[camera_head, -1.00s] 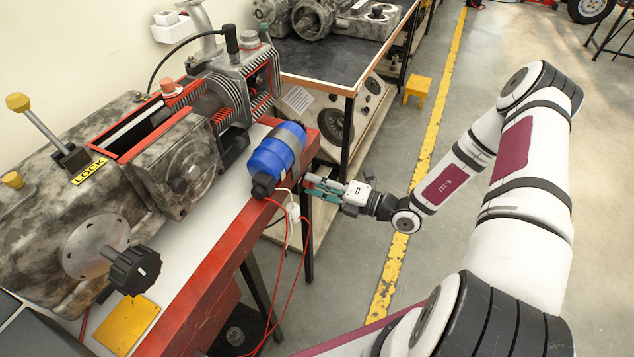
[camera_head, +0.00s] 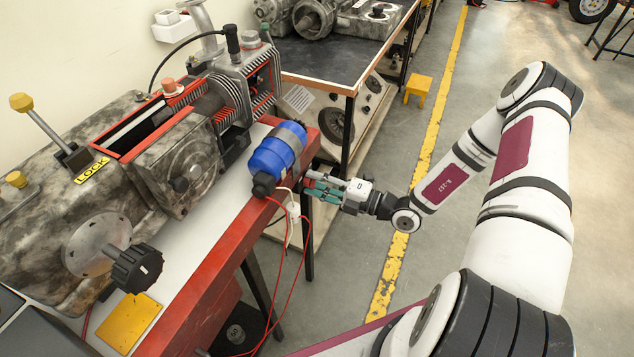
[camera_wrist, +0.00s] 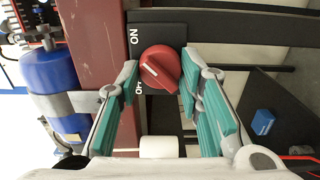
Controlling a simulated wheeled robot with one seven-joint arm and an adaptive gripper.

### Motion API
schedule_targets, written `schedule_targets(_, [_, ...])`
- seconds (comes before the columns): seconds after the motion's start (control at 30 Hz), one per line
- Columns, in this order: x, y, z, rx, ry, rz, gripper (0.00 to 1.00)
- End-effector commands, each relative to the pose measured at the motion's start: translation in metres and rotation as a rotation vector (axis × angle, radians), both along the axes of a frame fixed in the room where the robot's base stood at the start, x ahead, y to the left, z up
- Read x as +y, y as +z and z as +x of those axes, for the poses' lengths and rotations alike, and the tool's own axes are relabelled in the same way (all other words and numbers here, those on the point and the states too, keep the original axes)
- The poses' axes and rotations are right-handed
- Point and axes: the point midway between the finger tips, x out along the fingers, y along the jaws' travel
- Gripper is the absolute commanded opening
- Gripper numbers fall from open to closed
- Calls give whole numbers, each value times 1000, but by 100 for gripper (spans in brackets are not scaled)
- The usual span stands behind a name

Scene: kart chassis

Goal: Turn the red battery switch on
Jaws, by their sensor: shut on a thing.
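The red battery switch (camera_wrist: 160,70) is a round knob with a white mark, on a black plate (camera_wrist: 158,37) lettered ON and OFF. The mark slants toward the plate's left side, between the two words; I cannot tell its exact setting. My gripper (camera_wrist: 160,78) has its teal fingers on both sides of the knob and is shut on it. In the head view my gripper (camera_head: 318,187) is at the red bench's right end, and the switch is hidden there.
A blue cylinder (camera_head: 275,150) with a black cap sits on the red bench edge (camera_head: 228,238), close to my gripper. Red wires (camera_head: 300,265) hang below it. A dark workbench (camera_head: 335,60) stands behind.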

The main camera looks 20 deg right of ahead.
Motion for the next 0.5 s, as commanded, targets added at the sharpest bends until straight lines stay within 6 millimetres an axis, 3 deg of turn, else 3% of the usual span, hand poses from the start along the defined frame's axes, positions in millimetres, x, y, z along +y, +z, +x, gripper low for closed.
schedule_targets(0.07, [-2, -2, 0, 5, -4, -5, 5])
schedule_targets(0.1, [-2, -2, 0, 5, -3, -5, 42])
schedule_targets(0.17, [-2, -2, 0, 4, -3, -4, 54])
schedule_targets(0.5, [-2, -1, -1, 1, -2, -3, 54])
